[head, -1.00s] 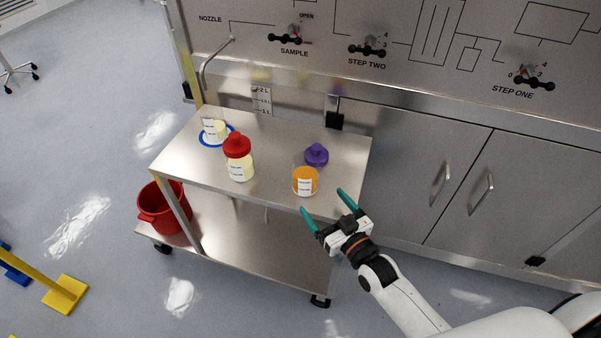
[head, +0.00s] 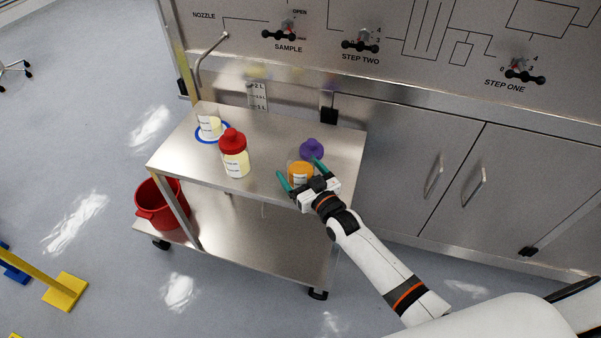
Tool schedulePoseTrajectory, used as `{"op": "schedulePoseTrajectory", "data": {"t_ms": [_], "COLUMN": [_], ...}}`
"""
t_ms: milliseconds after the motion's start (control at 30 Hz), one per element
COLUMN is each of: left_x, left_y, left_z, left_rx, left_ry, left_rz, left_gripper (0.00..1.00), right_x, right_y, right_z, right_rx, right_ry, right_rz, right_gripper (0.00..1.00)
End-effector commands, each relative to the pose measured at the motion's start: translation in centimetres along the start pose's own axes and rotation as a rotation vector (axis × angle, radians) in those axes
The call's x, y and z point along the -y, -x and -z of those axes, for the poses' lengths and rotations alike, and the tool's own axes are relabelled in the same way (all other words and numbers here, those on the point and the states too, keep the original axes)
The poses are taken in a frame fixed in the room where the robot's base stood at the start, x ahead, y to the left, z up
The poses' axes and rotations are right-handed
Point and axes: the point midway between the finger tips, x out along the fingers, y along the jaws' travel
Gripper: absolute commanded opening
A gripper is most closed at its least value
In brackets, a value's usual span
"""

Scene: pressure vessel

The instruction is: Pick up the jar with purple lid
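A clear jar with orange contents (head: 299,170) stands near the front right of the cart top. A purple lid (head: 312,148) shows just behind and to the right of it, apparently off the jar and on the cart top. My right gripper (head: 299,167) is open, with its teal fingers on either side of the orange jar. The gripper body hides the jar's lower front. I cannot tell whether the fingers touch the jar. My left gripper is not in view.
A red-lidded jar (head: 235,160) stands left of the orange jar on the steel cart (head: 190,165). A clear container (head: 209,127) sits on a blue ring at the back left. A red bucket (head: 160,205) is on the lower shelf. Steel cabinets (head: 430,165) stand behind right.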

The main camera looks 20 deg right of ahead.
Motion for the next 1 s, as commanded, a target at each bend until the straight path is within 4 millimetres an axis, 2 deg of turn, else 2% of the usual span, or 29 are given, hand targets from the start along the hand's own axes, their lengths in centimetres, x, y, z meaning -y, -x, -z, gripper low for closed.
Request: {"op": "schedulePoseTrajectory", "data": {"t_ms": [133, 433, 633, 733, 867, 1000], "left_x": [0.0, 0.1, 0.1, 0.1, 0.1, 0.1], "left_y": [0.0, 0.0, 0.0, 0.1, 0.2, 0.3], "left_z": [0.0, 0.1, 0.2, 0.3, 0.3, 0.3], "left_rx": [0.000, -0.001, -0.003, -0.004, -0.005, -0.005], "left_ry": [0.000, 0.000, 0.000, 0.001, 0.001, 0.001], "left_rz": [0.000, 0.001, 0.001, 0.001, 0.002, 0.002], "left_gripper": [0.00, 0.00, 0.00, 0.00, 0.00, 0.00], "right_x": [0.0, 0.0, 0.0, 0.0, -0.1, 0.0], "right_y": [0.0, 0.1, 0.1, 0.0, 0.1, 0.1], "right_z": [0.0, 0.0, -0.1, -0.7, -2.8, -5.8], "right_rx": [0.000, 0.000, 0.001, 0.004, 0.005, 0.006], "right_ry": [0.000, 0.000, 0.000, 0.000, 0.000, 0.000], "right_rz": [0.000, 0.000, 0.000, 0.000, -0.001, 0.000], "right_gripper": [0.87, 0.38, 0.38, 0.38, 0.38, 0.38]}}
